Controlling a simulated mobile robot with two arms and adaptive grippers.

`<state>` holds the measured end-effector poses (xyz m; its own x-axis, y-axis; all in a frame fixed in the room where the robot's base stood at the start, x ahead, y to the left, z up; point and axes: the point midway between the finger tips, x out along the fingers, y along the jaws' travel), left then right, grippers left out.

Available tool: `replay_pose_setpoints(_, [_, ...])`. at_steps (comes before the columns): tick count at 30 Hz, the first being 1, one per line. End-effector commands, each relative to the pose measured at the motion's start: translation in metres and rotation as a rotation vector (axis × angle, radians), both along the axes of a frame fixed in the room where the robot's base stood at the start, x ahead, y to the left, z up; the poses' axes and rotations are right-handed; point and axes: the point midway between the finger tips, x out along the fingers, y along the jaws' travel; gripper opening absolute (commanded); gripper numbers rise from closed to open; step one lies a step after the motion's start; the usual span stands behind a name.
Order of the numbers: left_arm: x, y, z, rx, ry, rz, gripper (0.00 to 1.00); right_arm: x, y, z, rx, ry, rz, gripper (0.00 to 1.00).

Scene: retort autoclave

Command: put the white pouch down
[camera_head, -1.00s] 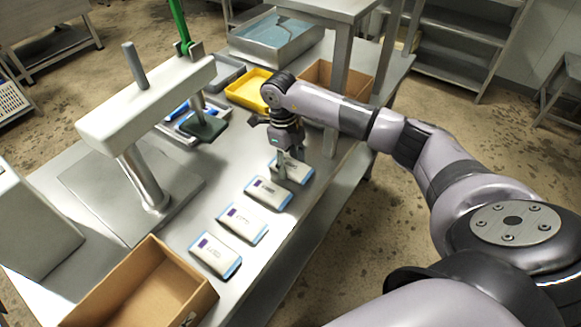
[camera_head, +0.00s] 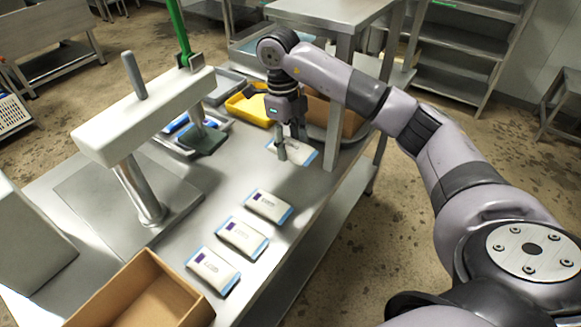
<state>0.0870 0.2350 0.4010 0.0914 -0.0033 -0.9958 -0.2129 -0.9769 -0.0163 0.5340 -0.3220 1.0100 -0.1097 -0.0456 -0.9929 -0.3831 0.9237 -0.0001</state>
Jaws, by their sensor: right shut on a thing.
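The white pouch (camera_head: 302,154), with blue ends, is at the far right part of the steel table. My right gripper (camera_head: 292,146) points down over it and is shut on it, with the fingers hiding part of it. The pouch looks flat and close to the table top; I cannot tell whether it touches. Three similar white pouches, the nearest of them (camera_head: 268,205) to the gripper, lie in a row toward the front, apart from the held one. My left gripper is not in view.
A table post (camera_head: 343,110) and a cardboard box (camera_head: 318,108) stand close to the gripper. A yellow tray (camera_head: 250,106) is behind it. A white-topped press (camera_head: 145,112) stands left, and an open cardboard box (camera_head: 150,290) is at the front. Bare steel lies left of the row.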

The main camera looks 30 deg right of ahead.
Motion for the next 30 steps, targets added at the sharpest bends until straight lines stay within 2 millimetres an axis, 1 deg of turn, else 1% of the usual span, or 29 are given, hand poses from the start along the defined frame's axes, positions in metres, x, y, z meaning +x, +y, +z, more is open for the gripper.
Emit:
replay_pose_setpoints(1, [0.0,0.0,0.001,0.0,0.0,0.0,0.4,0.002,-0.001,0.019,-0.001,-0.007,-0.001,0.15])
replay_pose_setpoints(4, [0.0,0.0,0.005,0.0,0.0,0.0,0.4,0.001,-0.001,0.044,-0.003,-0.004,-0.001,0.15])
replay_pose_setpoints(6, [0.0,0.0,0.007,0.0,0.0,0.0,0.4,0.001,-0.001,0.057,-0.003,-0.003,-0.002,0.15])
replay_pose_setpoints(9, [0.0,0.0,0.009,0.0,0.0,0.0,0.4,0.001,-0.001,0.07,-0.002,-0.002,-0.002,0.15])
replay_pose_setpoints(12, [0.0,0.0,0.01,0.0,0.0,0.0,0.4,0.0,0.0,0.079,-0.002,-0.001,-0.002,0.15])
replay_pose_setpoints(16, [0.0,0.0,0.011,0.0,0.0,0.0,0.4,0.0,0.0,0.084,-0.001,0.002,-0.001,0.15])
replay_pose_setpoints(20, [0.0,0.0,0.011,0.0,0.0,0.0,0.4,0.0,0.0,0.085,0.0,0.001,0.005,0.15])
replay_pose_setpoints(23, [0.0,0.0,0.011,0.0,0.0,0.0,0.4,-0.002,0.003,0.084,0.0,0.001,0.061,0.15])
replay_pose_setpoints(26, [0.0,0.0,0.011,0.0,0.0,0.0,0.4,-0.005,0.011,0.082,0.0,0.001,0.202,0.15])
replay_pose_setpoints(29, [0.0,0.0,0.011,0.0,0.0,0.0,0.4,-0.01,0.023,0.078,-0.002,0.002,0.427,0.15])
replay_pose_setpoints(30, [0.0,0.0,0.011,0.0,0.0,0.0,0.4,-0.013,0.028,0.076,-0.003,0.002,0.533,0.15])
